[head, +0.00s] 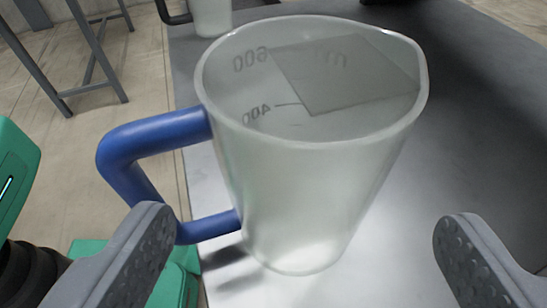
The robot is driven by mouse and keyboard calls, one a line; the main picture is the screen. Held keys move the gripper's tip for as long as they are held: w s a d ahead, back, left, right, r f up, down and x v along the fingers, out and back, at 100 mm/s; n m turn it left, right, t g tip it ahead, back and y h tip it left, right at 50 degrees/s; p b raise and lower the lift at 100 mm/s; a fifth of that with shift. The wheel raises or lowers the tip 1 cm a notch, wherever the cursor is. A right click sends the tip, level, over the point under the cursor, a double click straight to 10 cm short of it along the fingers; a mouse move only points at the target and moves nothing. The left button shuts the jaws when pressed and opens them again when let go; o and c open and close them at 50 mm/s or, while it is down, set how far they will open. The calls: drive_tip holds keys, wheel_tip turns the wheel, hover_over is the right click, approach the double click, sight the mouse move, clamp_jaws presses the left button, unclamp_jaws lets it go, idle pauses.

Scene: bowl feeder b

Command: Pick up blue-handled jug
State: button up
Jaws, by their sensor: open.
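The blue-handled jug (300,190) is a frosted translucent measuring jug with marks inside. It stands upright on the grey table (470,160), in the middle of the head view. Its blue handle (155,130) sticks out to the left. My gripper (300,255) is open, with one grey ridged finger at the lower left and the other at the lower right. The jug body lies ahead of and between the fingers in the picture. The left finger overlaps the low end of the handle in view; I cannot tell whether they touch.
Another translucent vessel (211,15) with a dark handle stands behind at the top left. The table's left edge runs close beside the jug, under the handle. The table to the right is clear. A grey metal frame (90,60) stands on the floor at the far left.

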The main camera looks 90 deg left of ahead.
sight(293, 212)
drive_tip(key=shift+f+b+x, duration=0.15)
drive_tip(key=shift+x, duration=1.3)
drive_tip(key=shift+f+b+x, duration=0.15)
drive_tip(key=shift+f+x, duration=0.05)
drive_tip(key=shift+x, duration=1.25)
drive_tip(key=shift+s+d, duration=0.2)
drive_tip(key=c, duration=0.8)
